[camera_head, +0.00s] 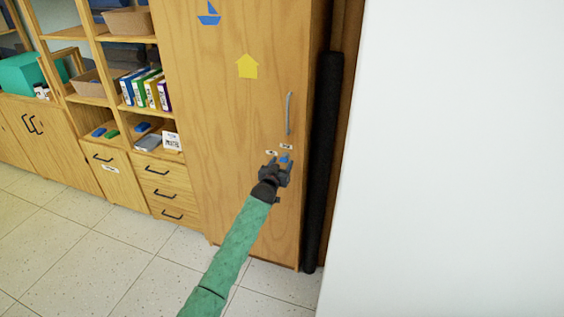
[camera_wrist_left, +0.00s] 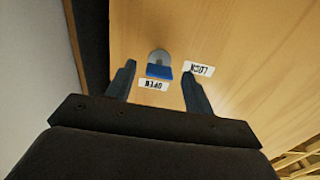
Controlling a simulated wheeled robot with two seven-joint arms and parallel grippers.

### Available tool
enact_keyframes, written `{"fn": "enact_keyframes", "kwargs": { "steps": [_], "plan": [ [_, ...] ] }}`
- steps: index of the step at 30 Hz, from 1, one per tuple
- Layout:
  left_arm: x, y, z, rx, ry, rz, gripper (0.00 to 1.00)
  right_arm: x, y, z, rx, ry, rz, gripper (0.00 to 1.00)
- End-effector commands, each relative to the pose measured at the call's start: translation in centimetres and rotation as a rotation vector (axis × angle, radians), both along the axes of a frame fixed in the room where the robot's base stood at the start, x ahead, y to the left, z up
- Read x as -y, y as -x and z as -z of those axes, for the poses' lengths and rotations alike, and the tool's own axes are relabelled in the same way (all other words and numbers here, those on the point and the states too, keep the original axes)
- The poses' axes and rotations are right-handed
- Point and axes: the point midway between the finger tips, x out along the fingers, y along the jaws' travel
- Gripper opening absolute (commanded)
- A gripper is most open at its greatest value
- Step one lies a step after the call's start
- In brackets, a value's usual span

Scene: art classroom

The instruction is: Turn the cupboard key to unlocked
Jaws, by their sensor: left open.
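The tall wooden cupboard (camera_head: 225,130) stands in the middle of the head view, with a grey vertical handle (camera_head: 289,114) on its door. The key (camera_wrist_left: 159,71) shows in the left wrist view as a blue bow in front of a round grey lock plate (camera_wrist_left: 160,56). An "OPEN" label (camera_wrist_left: 153,85) and a "LOCK" label (camera_wrist_left: 199,68) sit by it. My left gripper (camera_head: 277,161) is open in front of the lock. In the wrist view its fingers (camera_wrist_left: 158,82) stand either side of the key, apart from it. My right gripper is not in view.
A black roll (camera_head: 322,160) stands upright right of the cupboard, beside a white wall (camera_head: 450,160). Shelves with books (camera_head: 146,90) and drawers (camera_head: 166,190) are at the left. The tiled floor (camera_head: 110,260) in front is clear.

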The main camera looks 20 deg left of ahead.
Motion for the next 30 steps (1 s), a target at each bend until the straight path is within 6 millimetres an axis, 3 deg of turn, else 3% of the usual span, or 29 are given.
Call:
{"fn": "enact_keyframes", "kwargs": {
  "steps": [13,20,30],
  "plan": [
    [0.07,-1.0,0.02,0.0,0.001,0.0,0.53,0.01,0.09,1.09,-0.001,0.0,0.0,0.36],
    [0.06,-0.99,0.03,0.0,0.001,0.0,0.1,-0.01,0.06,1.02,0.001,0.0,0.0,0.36],
    [0.06,-0.98,0.07,0.0,-0.037,0.0,0.08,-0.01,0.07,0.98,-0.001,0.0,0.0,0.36]
  ]
}}
